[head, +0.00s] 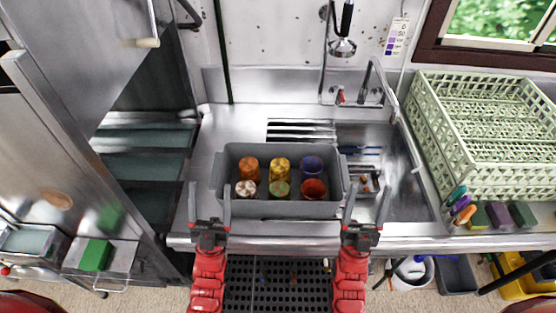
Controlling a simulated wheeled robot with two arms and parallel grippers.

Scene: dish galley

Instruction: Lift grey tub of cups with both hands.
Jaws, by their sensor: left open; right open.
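The grey tub (278,208) stands on the steel counter, towards its front edge. It holds several cups: an orange cup (249,169), a yellow cup (279,169), a purple cup (311,168), a white cup (246,189), a green cup (281,189) and a red cup (314,189). My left gripper (210,205) is open at the tub's left end, with fingers pointing away from me. My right gripper (365,205) is open just beyond the tub's right end. Whether any finger touches the tub I cannot tell.
A sink basin (405,190) lies right of the tub, with a sprayer (342,47) above. A pale green dish rack (480,130) stands on the right counter, near sponges (498,214) and markers (461,205). A steel machine (80,130) fills the left side.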

